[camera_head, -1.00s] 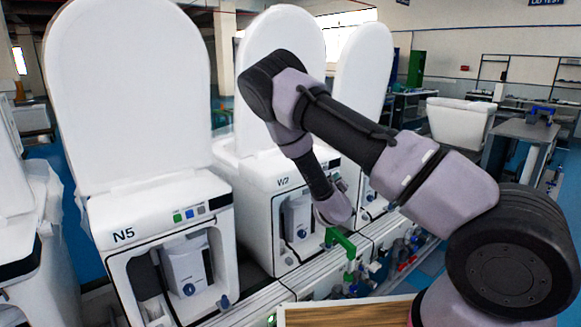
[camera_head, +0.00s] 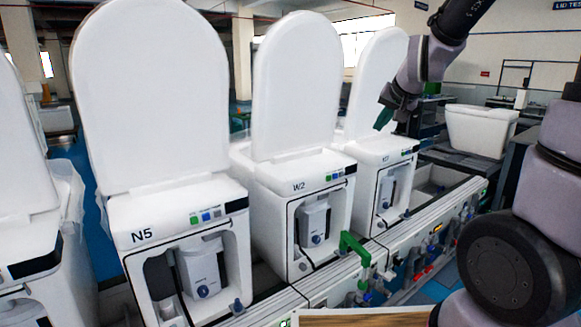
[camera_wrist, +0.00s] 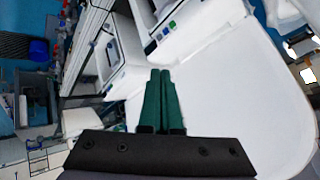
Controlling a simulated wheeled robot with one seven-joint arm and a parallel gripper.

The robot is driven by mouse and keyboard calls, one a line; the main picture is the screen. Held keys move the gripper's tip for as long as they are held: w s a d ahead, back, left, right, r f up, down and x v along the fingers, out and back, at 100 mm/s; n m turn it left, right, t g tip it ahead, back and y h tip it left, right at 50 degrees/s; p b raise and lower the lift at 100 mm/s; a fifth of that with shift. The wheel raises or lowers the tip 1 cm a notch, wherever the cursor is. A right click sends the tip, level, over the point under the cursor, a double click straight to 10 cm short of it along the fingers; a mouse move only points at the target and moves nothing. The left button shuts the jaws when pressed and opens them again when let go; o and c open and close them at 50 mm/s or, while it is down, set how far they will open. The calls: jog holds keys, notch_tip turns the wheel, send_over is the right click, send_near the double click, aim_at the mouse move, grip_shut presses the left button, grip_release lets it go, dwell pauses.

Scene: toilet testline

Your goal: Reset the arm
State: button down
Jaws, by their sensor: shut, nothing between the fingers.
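My gripper (camera_head: 384,118) is raised at the upper right in the head view, in front of or beside the raised lid of the third toilet (camera_head: 372,85); the exact gap cannot be told. In the wrist view its two green fingers (camera_wrist: 160,100) lie together, shut and empty. Behind them the wrist view shows a large white lid (camera_wrist: 225,95) and toilet bodies tilted on their side. My arm bends up from the right side of the head view and partly leaves the frame at the top.
Toilets N5 (camera_head: 190,235) and W2 (camera_head: 310,200) stand in a row with lids up. A grey rail (camera_head: 400,262) with valves and a green bracket (camera_head: 355,245) runs along their front. A white tank (camera_head: 480,130) stands at the back right. A wooden board (camera_head: 365,319) shows at the bottom.

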jog(key=s+r+g, duration=0.1)
jog(key=s+r, duration=0.2)
jog(key=s, duration=0.8)
jog(key=s+r, duration=0.4)
jog(key=s, duration=0.6)
jog(key=shift+s+d+g, duration=0.35)
jog(key=shift+d+g, duration=0.05)
jog(key=shift+w+r, duration=0.1)
